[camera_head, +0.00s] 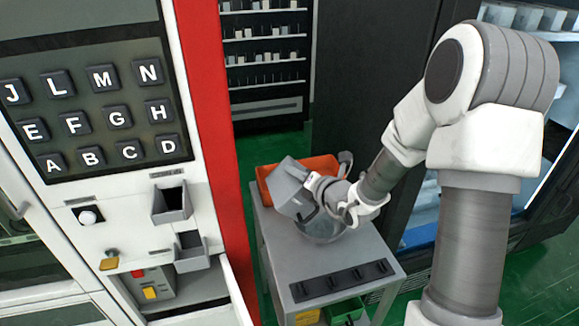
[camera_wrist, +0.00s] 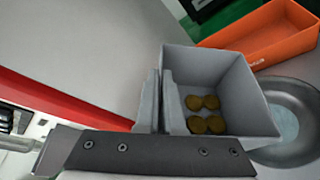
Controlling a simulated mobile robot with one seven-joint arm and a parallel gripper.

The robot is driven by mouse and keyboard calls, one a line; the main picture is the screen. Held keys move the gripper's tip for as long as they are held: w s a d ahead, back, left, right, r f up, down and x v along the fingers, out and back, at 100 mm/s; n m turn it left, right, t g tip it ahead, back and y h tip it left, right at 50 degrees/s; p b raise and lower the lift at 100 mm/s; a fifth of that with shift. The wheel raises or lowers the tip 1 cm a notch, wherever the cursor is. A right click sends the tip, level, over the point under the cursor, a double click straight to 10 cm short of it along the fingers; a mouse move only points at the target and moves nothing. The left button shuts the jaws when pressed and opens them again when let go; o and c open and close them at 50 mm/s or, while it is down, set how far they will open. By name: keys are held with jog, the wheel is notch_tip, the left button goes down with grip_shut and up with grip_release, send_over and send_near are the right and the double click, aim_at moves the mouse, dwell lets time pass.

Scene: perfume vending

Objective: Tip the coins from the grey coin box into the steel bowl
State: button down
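The grey coin box (camera_head: 287,190) is held up and tilted by my gripper (camera_head: 318,192), above the small grey table. In the wrist view, the box (camera_wrist: 248,98) is open toward the camera, with several brown coins (camera_wrist: 206,114) on its inner floor. My gripper's fingers (camera_wrist: 160,88) are closed at the box's left side; the exact grip is partly hidden. The steel bowl (camera_head: 322,232) stands on the table below the box and gripper, partly covered by them. In the wrist view, the bowl (camera_wrist: 306,108) shows at lower right, partly behind the box. Its inside is mostly hidden.
An orange tray (camera_head: 322,164) lies at the table's back, behind the box. A dark strip with slots (camera_head: 342,281) lies along the front of the grey table (camera_head: 300,262). The vending machine (camera_head: 215,110) with letter keys stands close on the left. A dark cabinet stands behind.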

jog(key=d+m, duration=0.2)
jog(key=w+d+m+t+y+p, duration=0.1)
jog(key=d, duration=0.1)
jog(key=d+m+y, duration=0.1)
jog(key=d+m, duration=0.1)
jog(key=shift+w+d+f+m, duration=0.15)
jog(key=shift+d+f+m, duration=0.05)
jog(key=shift+f+m, duration=0.1)
jog(key=w+d+f+m+t+y+p, duration=0.1)
jog(key=d+f+m+t, duration=0.2)
jog(key=d+m, duration=0.4)
jog(key=shift+w+d+f+m, duration=0.2)
jog(key=shift+w+d+m, duration=0.05)
jog(key=shift+d+m, duration=0.1)
dwell(0.5)
dwell(0.8)
jog(key=shift+p, duration=1.05)
